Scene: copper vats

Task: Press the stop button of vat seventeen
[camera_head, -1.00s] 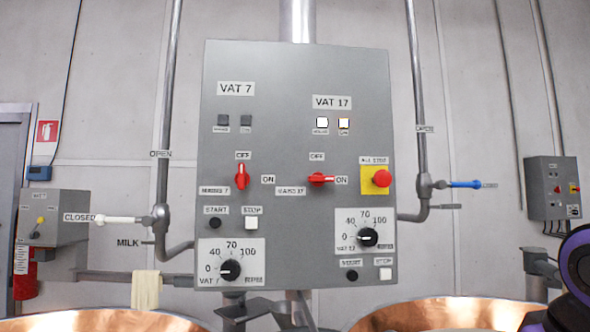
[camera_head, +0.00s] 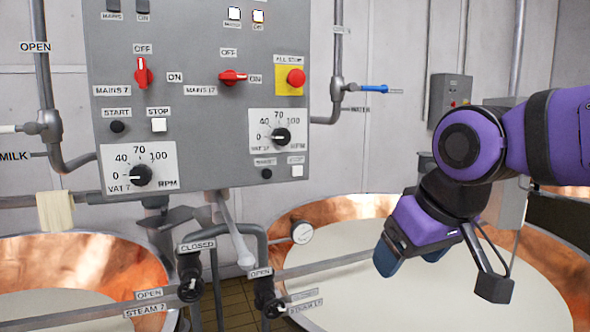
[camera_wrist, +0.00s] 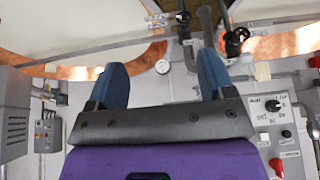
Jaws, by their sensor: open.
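The stop button of vat 17 (camera_head: 296,171) is a small white square at the lower right of the grey control panel (camera_head: 205,100), under its STOP label. The black start button (camera_head: 266,173) sits just left of it, and the vat 17 speed dial (camera_head: 281,136) is above. My gripper (camera_head: 408,262) is right of and below the panel, over the right vat, apart from all buttons. Its blue fingers are open and empty, with a wide gap in the wrist view (camera_wrist: 163,80). There, part of a panel with a dial (camera_wrist: 272,106) shows at the right; I cannot tell which dial.
Vat 7's white stop button (camera_head: 159,125) is on the panel's left half. The red emergency button (camera_head: 295,77) is above the vat 17 dial. The red mains 17 switch (camera_head: 233,77) points to ON. Pipes and valves (camera_head: 262,280) stand below the panel, between two copper vats.

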